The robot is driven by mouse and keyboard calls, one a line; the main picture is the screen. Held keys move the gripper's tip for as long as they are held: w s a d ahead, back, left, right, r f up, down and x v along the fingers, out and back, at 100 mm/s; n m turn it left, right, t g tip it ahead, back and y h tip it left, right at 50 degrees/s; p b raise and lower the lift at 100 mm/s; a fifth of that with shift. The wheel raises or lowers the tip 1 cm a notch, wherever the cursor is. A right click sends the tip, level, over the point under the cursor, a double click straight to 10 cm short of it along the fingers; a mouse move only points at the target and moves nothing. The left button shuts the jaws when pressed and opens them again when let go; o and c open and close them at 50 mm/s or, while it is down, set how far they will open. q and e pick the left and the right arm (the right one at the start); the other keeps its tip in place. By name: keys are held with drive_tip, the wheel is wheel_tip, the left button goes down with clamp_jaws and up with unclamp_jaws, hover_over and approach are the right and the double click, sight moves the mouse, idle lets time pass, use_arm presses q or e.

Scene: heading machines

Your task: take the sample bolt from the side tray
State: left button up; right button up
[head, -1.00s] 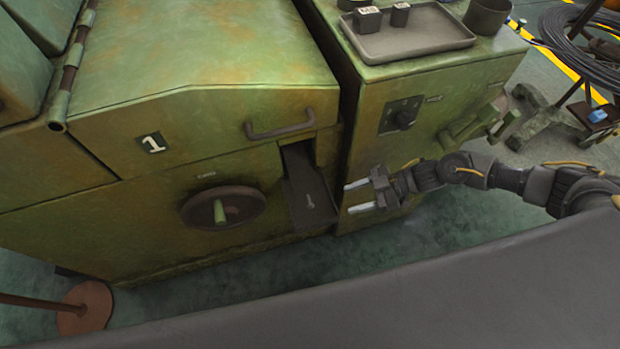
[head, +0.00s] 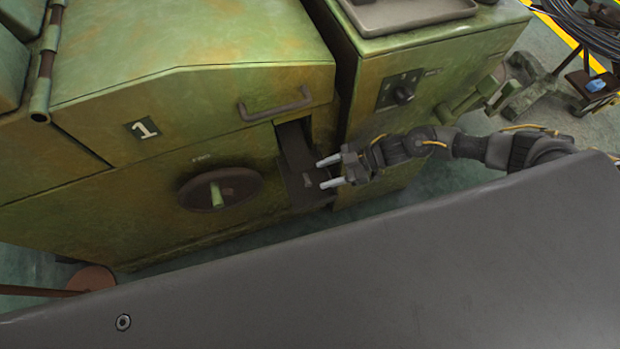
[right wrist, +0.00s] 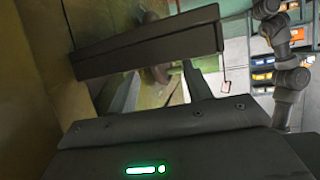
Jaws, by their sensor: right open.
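The side tray (head: 300,193) is a small dark chute jutting from the front of the green machine, right of the handwheel. A tiny pale mark on it (head: 307,180) looks like the bolt, but it is too small to be sure. My right gripper (head: 323,175) is open and empty, its pale fingers pointing left at the tray's right side. I cannot tell whether they touch it. In the right wrist view, the fingers (right wrist: 155,92) stand apart below a dark bar that looks like the tray (right wrist: 150,45); no bolt is clear there. My left gripper is out of view.
The green machine (head: 130,200) has a handwheel (head: 221,189) and a lid handle (head: 275,106). A cabinet with a knob (head: 402,95) stands to the right, with a grey tray (head: 410,12) on top. A wide dark surface fills the foreground.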

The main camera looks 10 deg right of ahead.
sight(309, 180)
drive_tip(key=x, duration=0.4)
drive_tip(key=shift+w+a+f, duration=0.15)
drive_tip(key=shift+a+f, duration=0.05)
drive_tip(key=shift+f, duration=0.25)
drive_tip(key=shift+c, duration=0.3)
drive_tip(key=c, duration=0.7)
drive_tip(key=shift+r, duration=0.1)
